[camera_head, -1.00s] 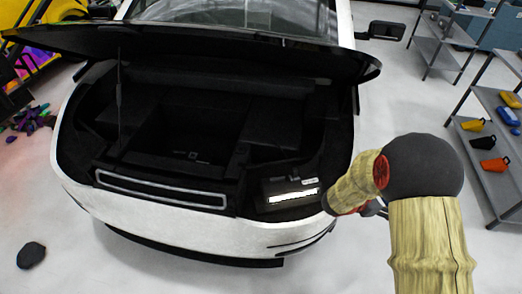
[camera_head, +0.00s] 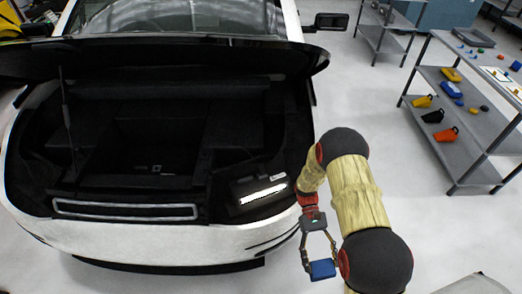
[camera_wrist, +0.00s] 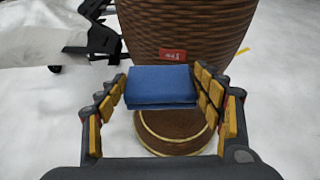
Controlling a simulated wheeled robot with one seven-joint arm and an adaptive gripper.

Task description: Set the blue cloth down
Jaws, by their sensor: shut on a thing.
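The blue cloth (camera_head: 322,270) is a small folded block held in my gripper (camera_head: 320,262), above the floor in front of the car's right corner. In the wrist view the blue cloth (camera_wrist: 160,88) sits between the two yellow-padded fingers, with my gripper (camera_wrist: 163,90) shut on it from both sides. Its near edge shows a fold line. Nothing touches it from below that I can see.
A white car (camera_head: 140,240) with an open front trunk stands at the left. A second shelf stands farther back.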

